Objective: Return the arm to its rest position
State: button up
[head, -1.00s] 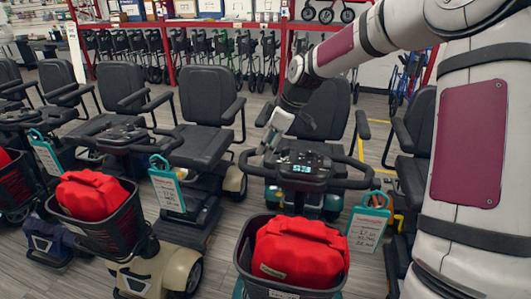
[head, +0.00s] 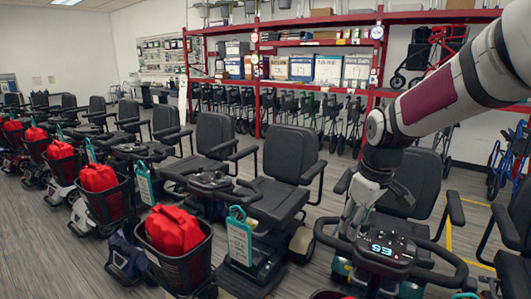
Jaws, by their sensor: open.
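My arm (head: 440,95) reaches in from the upper right, with a white and maroon link and a dark wrist. My gripper (head: 353,214) points down, open and empty, at the left side of the control console (head: 385,248) of a scooter at the lower right. The console's small display is lit with blue-white characters. I cannot tell whether the fingertips touch the console or handlebar. The scooter's black seat (head: 412,185) stands behind the gripper, partly hidden by my wrist.
A row of scooters with black seats (head: 280,155) and front baskets with red bags (head: 173,230) runs off to the left. Red shelving (head: 258,60) with boxes and folded walkers stands behind. Grey floor (head: 45,250) is open at the lower left. Another seat is close at the right edge.

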jog(key=s+r+m+p, duration=0.1)
jog(key=s+r+m, duration=0.1)
jog(key=s, duration=0.8)
jog(key=s+a+r+m+t+p, duration=0.1)
jog(key=s+r+m, duration=0.2)
jog(key=s, duration=0.7)
jog(key=s+a+r+m+p, duration=0.1)
jog(key=s+r+m, duration=0.2)
jog(key=s, duration=0.7)
jog(key=shift+r+t, duration=0.3)
jog(key=shift+r, duration=0.5)
jog(key=shift+w+a, duration=0.1)
